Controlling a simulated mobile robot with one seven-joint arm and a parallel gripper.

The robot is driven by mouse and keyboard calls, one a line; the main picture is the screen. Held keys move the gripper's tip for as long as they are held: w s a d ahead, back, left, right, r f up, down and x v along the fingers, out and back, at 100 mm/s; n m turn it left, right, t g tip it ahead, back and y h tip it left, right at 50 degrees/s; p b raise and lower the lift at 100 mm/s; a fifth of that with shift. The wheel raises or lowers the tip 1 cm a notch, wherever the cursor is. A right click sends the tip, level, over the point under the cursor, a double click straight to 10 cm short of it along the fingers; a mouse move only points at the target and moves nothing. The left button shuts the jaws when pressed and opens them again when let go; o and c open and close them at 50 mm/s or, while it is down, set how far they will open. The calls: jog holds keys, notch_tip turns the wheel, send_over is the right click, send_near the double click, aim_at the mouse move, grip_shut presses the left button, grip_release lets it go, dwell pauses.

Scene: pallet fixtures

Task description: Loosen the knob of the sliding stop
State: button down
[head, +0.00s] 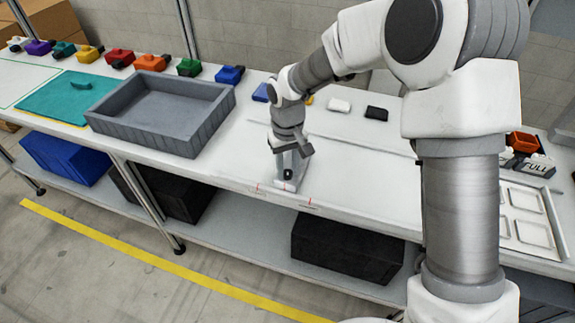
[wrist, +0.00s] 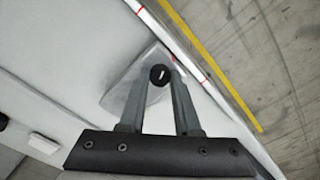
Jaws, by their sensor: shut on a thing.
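The sliding stop (head: 284,184) is a grey block near the front edge of the white table. In the wrist view the stop (wrist: 122,92) appears as a pale grey plate under my fingers. Its knob (wrist: 160,75) is round and black with a white mark on top. My gripper (wrist: 161,80) points down at the stop with its two fingertips on either side of the knob, shut on it. In the head view my gripper (head: 289,170) is over the stop and hides part of it; the knob shows there as a small dark spot (head: 288,174).
Red marks (head: 259,187) lie along the table's front edge by the stop. A grey tray (head: 160,143) stands to the left, with a teal mat (head: 70,105) beyond it. Several coloured blocks line the back. A pallet with white frames (head: 527,219) is at the right.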

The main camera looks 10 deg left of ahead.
aim_at(288, 172)
jog(key=n+p, duration=0.1)
jog(key=n, duration=0.5)
jog(key=shift+r+n+p, duration=0.15)
jog(key=shift+n+p, duration=0.15)
jog(key=shift+p, duration=0.1)
jog(key=n+p, duration=0.2)
jog(key=n, duration=0.4)
dwell(0.3)
jog(key=c, duration=0.6)
grip_release()
notch_tip(288, 172, up, 17)
jog(key=shift+r+p, duration=0.1)
jog(key=shift+p, duration=0.55)
